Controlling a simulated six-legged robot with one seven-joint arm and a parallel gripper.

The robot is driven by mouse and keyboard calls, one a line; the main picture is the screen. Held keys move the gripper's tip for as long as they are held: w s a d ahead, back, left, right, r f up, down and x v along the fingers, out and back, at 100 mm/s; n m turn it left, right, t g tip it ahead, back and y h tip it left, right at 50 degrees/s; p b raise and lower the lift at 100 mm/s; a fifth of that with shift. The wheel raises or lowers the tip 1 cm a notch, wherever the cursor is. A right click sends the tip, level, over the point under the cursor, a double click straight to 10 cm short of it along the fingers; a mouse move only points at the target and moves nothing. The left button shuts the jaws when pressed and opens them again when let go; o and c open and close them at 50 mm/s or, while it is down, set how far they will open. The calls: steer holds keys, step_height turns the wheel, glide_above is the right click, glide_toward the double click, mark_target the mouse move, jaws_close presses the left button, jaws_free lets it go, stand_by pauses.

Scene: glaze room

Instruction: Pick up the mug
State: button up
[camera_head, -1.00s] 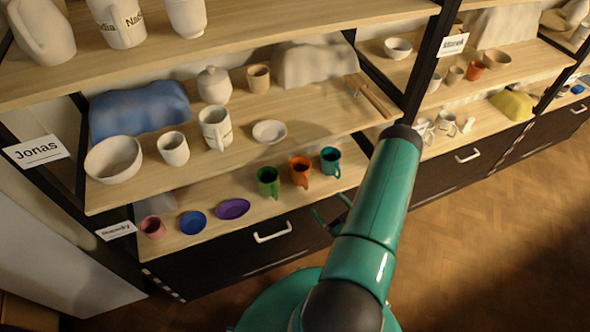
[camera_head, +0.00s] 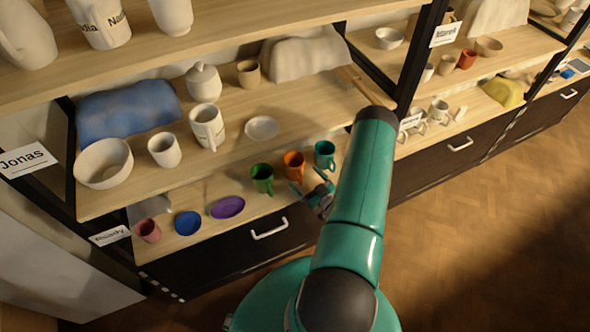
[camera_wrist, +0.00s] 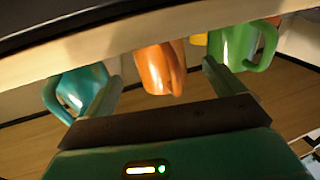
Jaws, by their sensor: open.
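Three glazed mugs stand in a row on the lowest shelf: a green mug (camera_head: 262,180), an orange mug (camera_head: 294,165) and a teal mug (camera_head: 325,154). My gripper (camera_head: 310,183) is open and empty, just in front of the shelf edge near the orange and teal mugs. In the wrist view the picture is turned over. There the orange mug (camera_wrist: 155,69) shows between my two fingers, with the teal mug (camera_wrist: 82,88) at left and the green mug (camera_wrist: 236,45) at right. I see no finger clearly touching a mug.
The middle shelf above holds pale bowls and a white mug (camera_head: 207,126). A dark drawer with a handle (camera_head: 269,230) lies below.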

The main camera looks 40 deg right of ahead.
mark_target(301, 171)
steer(key=w, duration=0.4)
steer(key=shift+w+d, duration=0.2)
steer(key=shift+w, duration=0.1)
steer(key=c, duration=1.2)
steer(key=shift+c, duration=0.2)
steer(key=shift+r, duration=0.8)
steer(key=s+a+r, duration=0.3)
steer(key=a+r, duration=0.3)
steer(key=s+a+r, duration=0.4)
steer(key=a+r, duration=0.1)
steer(key=a, duration=0.2)
steer(key=w+a+r+y, duration=0.1)
steer(key=w+a+r, duration=0.1)
steer(key=w+a, duration=1.6)
steer(key=shift+a+r+n, duration=0.3)
steer(key=shift+r+n, duration=0.1)
